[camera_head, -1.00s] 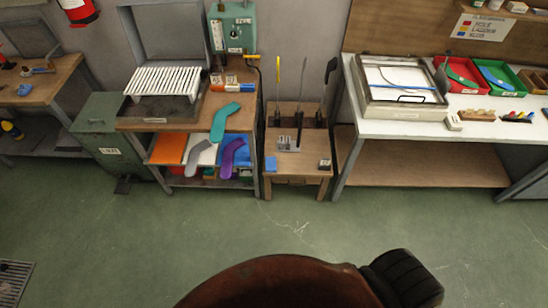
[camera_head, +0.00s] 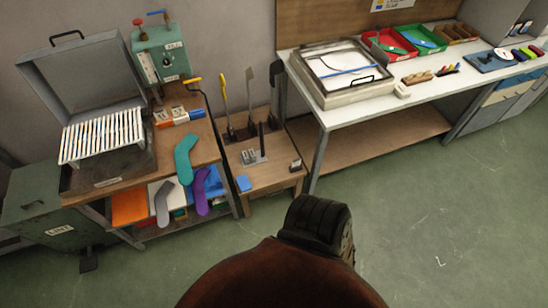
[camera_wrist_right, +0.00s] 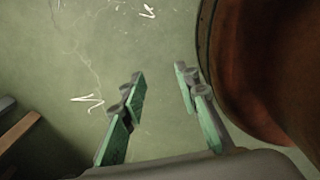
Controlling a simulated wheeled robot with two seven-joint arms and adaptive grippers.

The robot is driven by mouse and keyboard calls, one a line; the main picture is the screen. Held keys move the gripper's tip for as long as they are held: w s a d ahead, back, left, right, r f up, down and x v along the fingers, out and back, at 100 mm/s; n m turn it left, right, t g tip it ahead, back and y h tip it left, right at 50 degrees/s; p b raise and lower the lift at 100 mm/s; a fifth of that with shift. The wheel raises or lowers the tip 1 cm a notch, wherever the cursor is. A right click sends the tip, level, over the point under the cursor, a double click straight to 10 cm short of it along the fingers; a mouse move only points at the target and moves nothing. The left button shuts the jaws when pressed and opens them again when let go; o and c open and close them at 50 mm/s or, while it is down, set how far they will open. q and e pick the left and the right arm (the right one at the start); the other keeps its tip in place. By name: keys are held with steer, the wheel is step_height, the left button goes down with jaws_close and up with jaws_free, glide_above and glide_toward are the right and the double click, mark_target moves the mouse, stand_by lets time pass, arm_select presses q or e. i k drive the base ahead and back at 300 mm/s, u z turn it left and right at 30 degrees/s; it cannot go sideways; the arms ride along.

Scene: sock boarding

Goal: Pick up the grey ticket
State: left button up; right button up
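I cannot make out the grey ticket for certain in either view. My left gripper is in neither view.
A low wooden stand (camera_head: 262,190) with upright tools and a small blue item (camera_head: 243,183) is in the middle. A white-topped bench (camera_head: 400,105) with a framed tray (camera_head: 345,95), red bin (camera_head: 385,50) and green bin (camera_head: 420,42) runs right. The foreground floor (camera_head: 430,220) is clear.

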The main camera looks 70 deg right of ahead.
mark_target(296, 162)
steer(key=i, duration=1.1)
steer(key=z, duration=2.15)
